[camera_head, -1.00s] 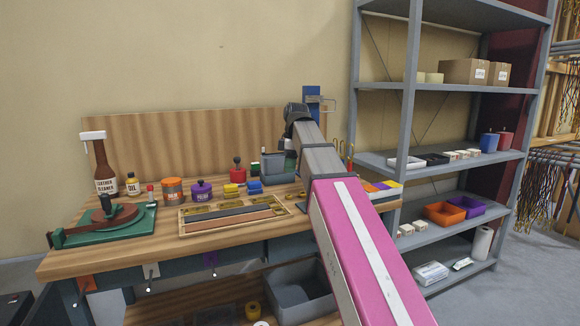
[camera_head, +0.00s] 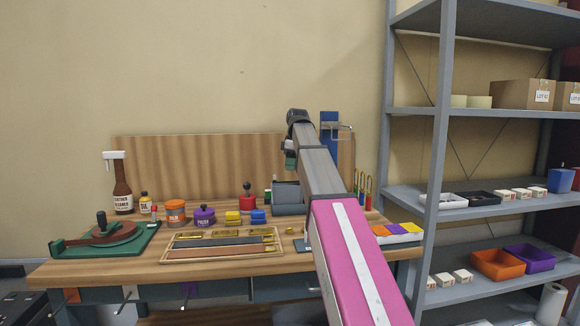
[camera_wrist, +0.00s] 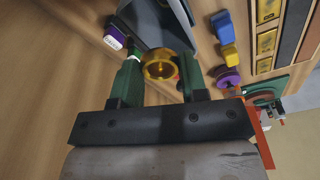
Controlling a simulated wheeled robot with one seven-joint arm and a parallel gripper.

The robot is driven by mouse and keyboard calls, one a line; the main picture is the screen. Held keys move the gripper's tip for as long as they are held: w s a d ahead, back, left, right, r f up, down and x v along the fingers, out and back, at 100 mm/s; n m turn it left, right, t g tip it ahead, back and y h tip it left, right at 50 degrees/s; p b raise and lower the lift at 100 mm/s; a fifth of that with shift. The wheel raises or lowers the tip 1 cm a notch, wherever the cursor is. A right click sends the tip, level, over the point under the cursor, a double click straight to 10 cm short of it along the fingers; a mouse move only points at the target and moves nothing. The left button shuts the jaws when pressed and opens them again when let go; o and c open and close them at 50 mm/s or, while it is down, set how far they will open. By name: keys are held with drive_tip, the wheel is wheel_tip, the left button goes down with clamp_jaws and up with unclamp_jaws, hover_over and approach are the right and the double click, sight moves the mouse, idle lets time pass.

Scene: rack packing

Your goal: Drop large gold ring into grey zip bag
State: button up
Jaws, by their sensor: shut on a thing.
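The large gold ring (camera_wrist: 160,67) sits between the two green fingers of my gripper (camera_wrist: 160,76) in the wrist view, and the gripper is shut on it. In the head view my gripper (camera_head: 291,160) hangs above the back right of the workbench, largely hidden by my own arm; the ring cannot be made out there. A grey open-topped container (camera_head: 287,192) stands below it. A dark grey shape (camera_wrist: 155,22) lies beyond the ring in the wrist view. I cannot tell whether either is the grey zip bag.
Grey shelving (camera_head: 445,110) stands at right.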

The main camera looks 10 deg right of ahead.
wheel_tip(320, 180, down, 5)
drive_tip(key=shift+f, duration=0.2)
idle(0.3)
drive_tip(key=o, duration=1)
drive_tip(key=shift+r, duration=0.1)
drive_tip(key=r, duration=0.6)
drive_tip(key=d+r, duration=0.1)
drive_tip(key=r, duration=0.2)
drive_tip(key=shift+s, duration=0.15)
drive_tip(key=shift+s+d+r, duration=0.1)
drive_tip(key=shift+r, duration=0.65)
